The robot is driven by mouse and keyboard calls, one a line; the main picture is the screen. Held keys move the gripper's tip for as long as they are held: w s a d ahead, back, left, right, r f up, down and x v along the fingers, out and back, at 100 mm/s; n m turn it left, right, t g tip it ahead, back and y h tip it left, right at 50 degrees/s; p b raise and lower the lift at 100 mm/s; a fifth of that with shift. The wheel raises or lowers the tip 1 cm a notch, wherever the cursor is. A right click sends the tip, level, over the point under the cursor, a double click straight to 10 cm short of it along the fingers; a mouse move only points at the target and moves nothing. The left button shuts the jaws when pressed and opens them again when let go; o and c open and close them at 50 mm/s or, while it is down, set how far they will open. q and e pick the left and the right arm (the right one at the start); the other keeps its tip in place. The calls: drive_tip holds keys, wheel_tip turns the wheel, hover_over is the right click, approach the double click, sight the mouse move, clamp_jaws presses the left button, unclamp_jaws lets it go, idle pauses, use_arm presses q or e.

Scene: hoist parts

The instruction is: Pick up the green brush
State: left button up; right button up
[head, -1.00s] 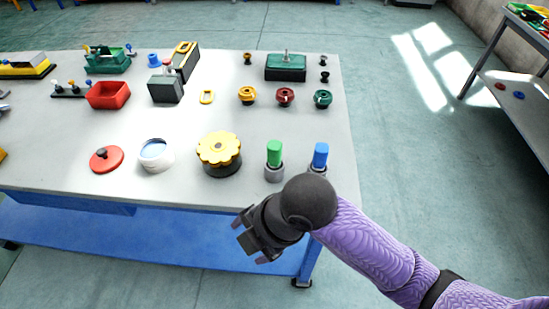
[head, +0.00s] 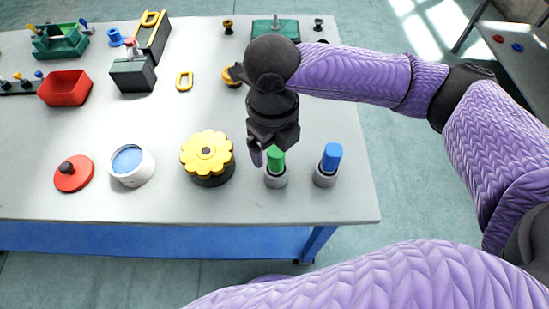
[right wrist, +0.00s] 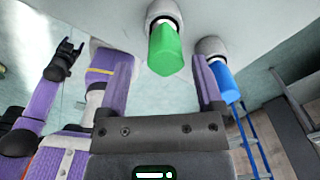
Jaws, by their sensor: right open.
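The green brush (head: 276,160) stands upright in a grey round holder (head: 276,180) near the front of the table; its green end also shows in the right wrist view (right wrist: 165,50). My right gripper (head: 268,148) is open and empty, just above and behind the brush in the head view, hiding part of its top. In the right wrist view the brush lies ahead, between the lines of the two fingers (right wrist: 160,85), apart from both. My left gripper (right wrist: 66,58) shows small at the left of the right wrist view; its jaw state is unclear.
A blue-topped piece (head: 331,158) stands in a similar holder close to the right. A yellow knobbed wheel (head: 206,150) on a black base is to the left. A white cup (head: 132,166) and red lid (head: 73,174) lie farther left. Clear tabletop surrounds the front holders.

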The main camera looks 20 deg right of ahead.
sight(276, 161)
drive_tip(key=f, duration=0.2)
drive_tip(key=f+b, duration=0.2)
drive_tip(key=f, duration=0.1)
drive_tip(key=shift+d+f, duration=0.35)
drive_tip(key=shift+r, duration=0.1)
drive_tip(key=shift+c, duration=0.3)
clamp_jaws()
